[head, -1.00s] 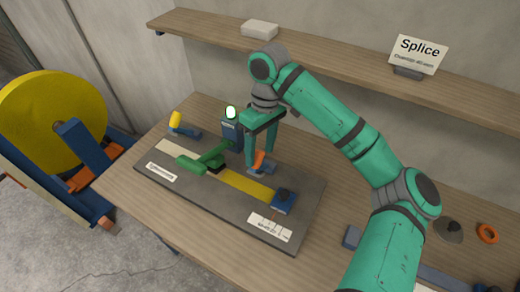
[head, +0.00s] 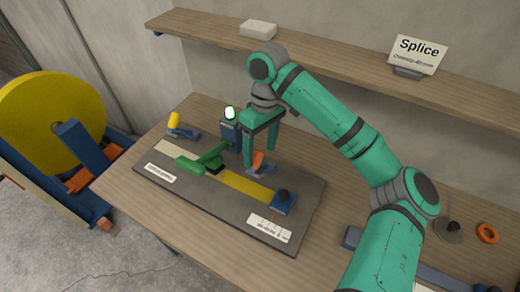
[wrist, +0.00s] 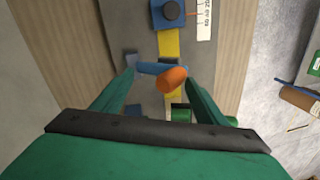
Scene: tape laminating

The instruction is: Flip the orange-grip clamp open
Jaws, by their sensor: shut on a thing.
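The orange-grip clamp (head: 258,162) sits at the back edge of the dark grey board (head: 220,203), beside the yellow strip. Its blue base is partly hidden by my finger. In the wrist view its orange grip (wrist: 172,79) points up toward the camera, at the end of a blue arm. My gripper (head: 260,152) reaches down over the clamp, fingers on either side. In the wrist view my gripper (wrist: 162,76) is shut on the clamp around its handle. Exact finger contact is hard to see.
A green-handled press (head: 205,158) stands on the board just left of my gripper. A yellow-grip clamp (head: 178,124) is at the back left. A blue block with a black knob (head: 284,200) is at the right. A shelf (head: 330,67) runs behind.

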